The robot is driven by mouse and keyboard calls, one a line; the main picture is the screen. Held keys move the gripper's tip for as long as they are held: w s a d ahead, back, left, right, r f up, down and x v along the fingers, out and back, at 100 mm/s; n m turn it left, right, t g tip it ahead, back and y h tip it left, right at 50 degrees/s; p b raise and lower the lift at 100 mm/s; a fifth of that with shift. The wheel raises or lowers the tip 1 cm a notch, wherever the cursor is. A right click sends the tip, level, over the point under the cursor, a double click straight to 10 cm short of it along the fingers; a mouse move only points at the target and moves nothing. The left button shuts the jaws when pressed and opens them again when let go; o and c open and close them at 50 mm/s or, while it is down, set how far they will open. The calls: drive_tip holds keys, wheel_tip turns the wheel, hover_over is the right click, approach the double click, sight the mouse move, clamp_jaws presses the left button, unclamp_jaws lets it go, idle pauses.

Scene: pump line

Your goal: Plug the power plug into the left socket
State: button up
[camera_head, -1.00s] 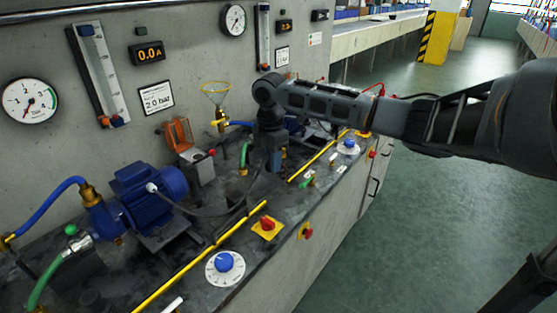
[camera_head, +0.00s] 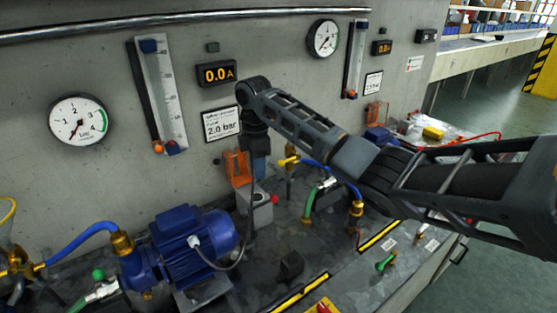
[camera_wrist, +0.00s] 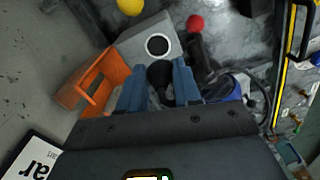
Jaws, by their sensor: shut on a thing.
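My gripper (camera_head: 260,172) points down above the grey box of the left socket (camera_head: 262,212), beside its raised orange lid (camera_head: 238,168). In the wrist view its blue fingers (camera_wrist: 160,88) are shut on the black power plug (camera_wrist: 160,73). The socket's round dark opening with a white rim (camera_wrist: 157,45) shows uncovered on the box, just ahead of the plug. The plug appears outside the opening; the exact gap cannot be told. The orange lid (camera_wrist: 93,80) stands open beside my fingers. In the head view the plug is hard to make out.
A blue motor pump (camera_head: 190,245) stands left of the box, with a dark cable (camera_head: 238,255) running toward it. A red button (camera_head: 275,199) sits at the box's right. Hoses and brass fittings (camera_head: 355,212) stand farther right. The ammeter (camera_head: 217,74) reads 0.0 A.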

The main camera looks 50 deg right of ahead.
drive_tip(key=shift+w+f, duration=0.2)
drive_tip(key=shift+w, duration=0.15)
drive_tip(key=b, duration=0.4)
hover_over(258, 197)
wheel_tip(258, 197, down, 5)
drive_tip(key=shift+f, duration=0.65)
drive_tip(key=shift+f, duration=0.85)
idle(1.7)
drive_tip(key=o, duration=1.1)
drive_tip(key=shift+o, duration=0.2)
drive_tip(key=shift+r, duration=0.15)
